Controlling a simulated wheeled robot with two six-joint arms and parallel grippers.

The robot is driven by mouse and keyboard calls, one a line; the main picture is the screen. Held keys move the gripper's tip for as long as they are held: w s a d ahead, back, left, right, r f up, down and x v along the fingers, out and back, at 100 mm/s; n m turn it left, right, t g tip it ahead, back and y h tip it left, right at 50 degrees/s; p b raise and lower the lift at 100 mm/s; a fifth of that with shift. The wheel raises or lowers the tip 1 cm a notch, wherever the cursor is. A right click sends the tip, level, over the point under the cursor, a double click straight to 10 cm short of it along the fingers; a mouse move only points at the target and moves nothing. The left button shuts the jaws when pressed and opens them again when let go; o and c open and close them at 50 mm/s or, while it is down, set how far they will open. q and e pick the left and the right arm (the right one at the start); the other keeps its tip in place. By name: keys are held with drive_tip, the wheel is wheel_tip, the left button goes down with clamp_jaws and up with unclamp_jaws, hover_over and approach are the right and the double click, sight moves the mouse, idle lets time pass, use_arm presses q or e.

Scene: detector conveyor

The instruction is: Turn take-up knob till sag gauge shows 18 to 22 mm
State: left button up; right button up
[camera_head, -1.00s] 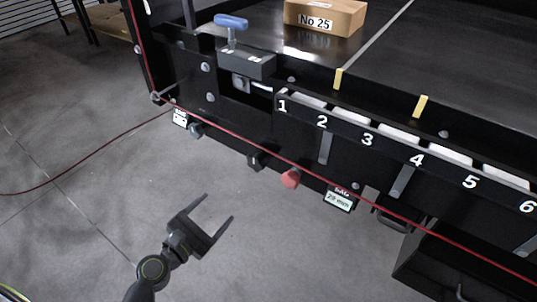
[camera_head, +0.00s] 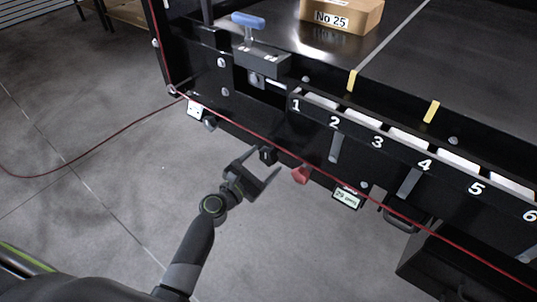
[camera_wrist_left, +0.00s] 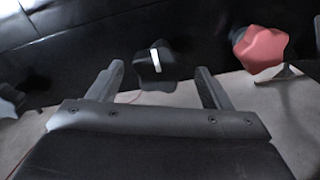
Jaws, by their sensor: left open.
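My left gripper (camera_head: 267,160) is open, its fingertips at a black knob (camera_head: 269,155) under the front of the conveyor frame. In the left wrist view this black knob (camera_wrist_left: 156,64) has a white mark and shows between the two fingertips (camera_wrist_left: 160,73), with gaps on both sides. I cannot tell which knob is the take-up knob. A red knob (camera_head: 301,174) is just to the right, also in the left wrist view (camera_wrist_left: 262,48). Another dark knob (camera_head: 210,123) is further left. A small gauge display (camera_head: 346,198) reads about 29 mm. My right gripper is out of view.
A red cord (camera_head: 240,131) runs along the conveyor front. A blue T-handle (camera_head: 248,20) stands on a dark block. A box marked No 25 (camera_head: 341,15) lies on the belt. Numbered slots line the front edge (camera_head: 398,155). The floor in front is clear.

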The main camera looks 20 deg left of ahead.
sight(265, 160)
use_arm(q)
drive_tip(key=shift+x, duration=1.55)
drive_tip(key=c, duration=1)
drive_tip(key=shift+m+b, duration=0.3)
drive_tip(key=shift+m, duration=0.1)
